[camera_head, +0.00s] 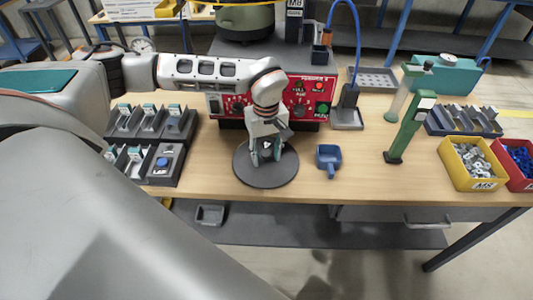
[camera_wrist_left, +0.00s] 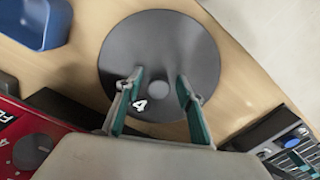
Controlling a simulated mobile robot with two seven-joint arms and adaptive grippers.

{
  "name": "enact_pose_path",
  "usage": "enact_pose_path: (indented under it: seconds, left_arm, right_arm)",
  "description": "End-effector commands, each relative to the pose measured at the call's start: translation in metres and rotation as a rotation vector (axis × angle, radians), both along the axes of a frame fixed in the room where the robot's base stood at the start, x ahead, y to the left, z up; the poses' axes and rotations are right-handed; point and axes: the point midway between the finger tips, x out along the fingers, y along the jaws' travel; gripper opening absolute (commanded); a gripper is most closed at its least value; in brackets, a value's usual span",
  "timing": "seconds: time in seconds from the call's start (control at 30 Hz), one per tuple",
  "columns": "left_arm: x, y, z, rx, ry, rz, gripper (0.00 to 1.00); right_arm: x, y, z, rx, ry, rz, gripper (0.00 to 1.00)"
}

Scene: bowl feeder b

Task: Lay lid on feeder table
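The lid is a dark grey round disc (camera_head: 266,177) lying flat on the wooden table (camera_head: 215,177) near its front edge, in front of the red control panel. It also shows in the left wrist view (camera_wrist_left: 160,48), with a small round knob (camera_wrist_left: 159,88) at its middle and a white "4" beside the knob. My left gripper (camera_head: 266,156) points down over the lid's middle. In the left wrist view its two fingers (camera_wrist_left: 158,77) are apart, one on either side of the knob, with gaps showing. I cannot tell their exact height. My right gripper is not in view.
A blue scoop (camera_head: 328,159) lies just right of the lid. Dark compartment trays (camera_head: 165,160) stand to the left. The red panel (camera_head: 312,100) is close behind. A green stand (camera_head: 405,135) and a yellow bin (camera_head: 470,163) stand farther right. Some table right of the scoop is bare.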

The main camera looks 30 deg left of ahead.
Motion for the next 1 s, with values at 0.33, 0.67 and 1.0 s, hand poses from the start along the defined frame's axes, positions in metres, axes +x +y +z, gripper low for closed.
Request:
enact_pose_path:
  seconds: [0.33, 0.67, 1.0]
  left_arm:
    - [0.0, 0.0, 0.002, -0.001, -0.001, 0.0, 0.39]
    - [0.002, 0.0, 0.054, 0.0, -0.007, -0.001, 0.39]
    - [0.001, 0.0, 0.111, 0.0, -0.003, 0.0, 0.39]
  right_arm:
    - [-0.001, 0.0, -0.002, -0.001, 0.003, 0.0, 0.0]
    - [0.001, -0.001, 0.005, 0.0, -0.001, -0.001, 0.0]
    - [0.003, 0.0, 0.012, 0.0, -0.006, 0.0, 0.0]
